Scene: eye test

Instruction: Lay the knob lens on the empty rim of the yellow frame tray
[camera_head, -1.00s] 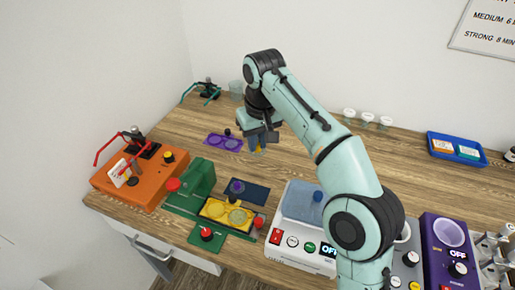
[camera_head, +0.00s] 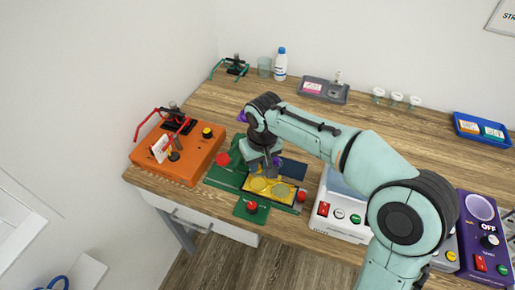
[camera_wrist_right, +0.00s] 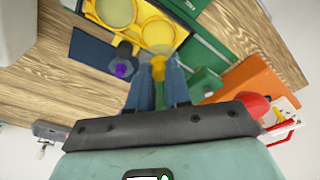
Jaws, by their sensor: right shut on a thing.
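The yellow frame tray (camera_head: 288,199) lies on a green base, with two round rims side by side; it also shows at the top of the right wrist view (camera_wrist_right: 180,32). One rim looks filled with an olive disc; the other, nearer my fingers, looks plain yellow. My right gripper (camera_head: 268,167) is low over the tray's back edge, its fingers pointing down. In the right wrist view its fingers (camera_wrist_right: 158,83) are shut on a small yellow piece, seemingly the knob lens (camera_wrist_right: 158,68). Its lower part merges with the tray, so I cannot tell whether they touch. My left gripper is out of view.
A purple knob piece (camera_wrist_right: 122,69) stands on a dark blue mat (camera_wrist_right: 88,50) close beside my fingers. The green base has a red knob (camera_head: 251,206) in front. An orange box (camera_head: 178,155) stands left and a white device (camera_head: 340,216) right.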

